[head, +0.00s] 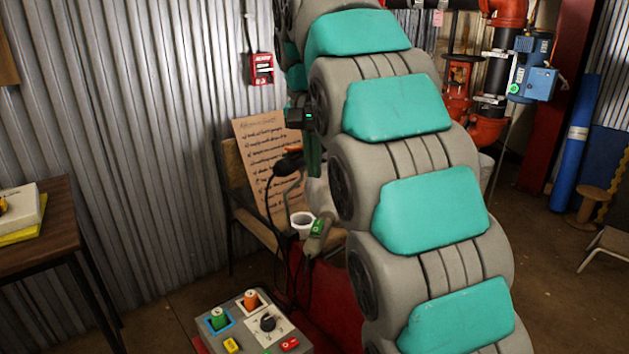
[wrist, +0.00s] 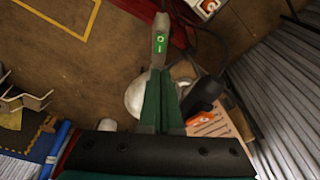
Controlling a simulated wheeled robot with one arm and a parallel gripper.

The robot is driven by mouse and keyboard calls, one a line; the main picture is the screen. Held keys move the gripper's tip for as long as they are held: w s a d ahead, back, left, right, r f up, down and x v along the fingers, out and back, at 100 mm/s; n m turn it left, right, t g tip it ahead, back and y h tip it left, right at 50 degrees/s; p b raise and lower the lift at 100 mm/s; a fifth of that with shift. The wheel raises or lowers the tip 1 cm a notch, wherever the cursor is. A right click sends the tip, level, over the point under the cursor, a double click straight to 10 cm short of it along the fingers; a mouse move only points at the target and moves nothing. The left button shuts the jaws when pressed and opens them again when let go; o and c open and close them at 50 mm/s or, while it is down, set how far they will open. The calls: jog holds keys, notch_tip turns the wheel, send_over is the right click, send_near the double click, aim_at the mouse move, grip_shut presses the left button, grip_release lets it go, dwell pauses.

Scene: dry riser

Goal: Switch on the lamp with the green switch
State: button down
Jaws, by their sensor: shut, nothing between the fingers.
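A grey handheld piece with a green switch (head: 318,228) stands out above the seat in the head view, on a dark cable. The green switch also shows in the wrist view (wrist: 160,43), just beyond my fingertips. A black piece with an orange switch (head: 289,160) is up and left of it; it also shows in the wrist view (wrist: 203,108), right of my fingers. A rounded white shape (wrist: 134,97), possibly a lamp shade, is partly hidden behind my fingers. My gripper (head: 314,175) is shut and empty, its green fingers (wrist: 160,72) above the green switch. Contact cannot be told.
A wooden chair (head: 240,197) holds a handwritten sheet (head: 267,150) and a white cup (head: 302,231). A control box (head: 267,327) with green and orange knobs is at the front. A dark table (head: 45,222) is left. Red pipes (head: 487,132) stand right. My arm hides much of the middle.

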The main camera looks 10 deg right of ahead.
aim_at(316, 228)
jog(key=shift+w+d+f+b, duration=0.15)
jog(key=shift+w+f, duration=0.2)
jog(key=shift+f, duration=1.65)
jog(key=shift+w+d+f+b, duration=0.1)
jog(key=shift+w+d+f, duration=0.2)
jog(key=shift+f, duration=1.7)
jog(key=shift+w+d+f+b, duration=0.1)
jog(key=shift+w+f, duration=0.3)
jog(key=shift+f, duration=1.6)
jog(key=shift+w+f, duration=0.15)
jog(key=shift+f, duration=0.25)
jog(key=shift+s+a+f+b, duration=0.1)
jog(key=shift+s+a+b, duration=0.1)
jog(key=shift+s, duration=0.25)
jog(key=shift+s+a+f+b, duration=0.1)
jog(key=shift+s+b, duration=0.05)
jog(key=shift+s, duration=0.25)
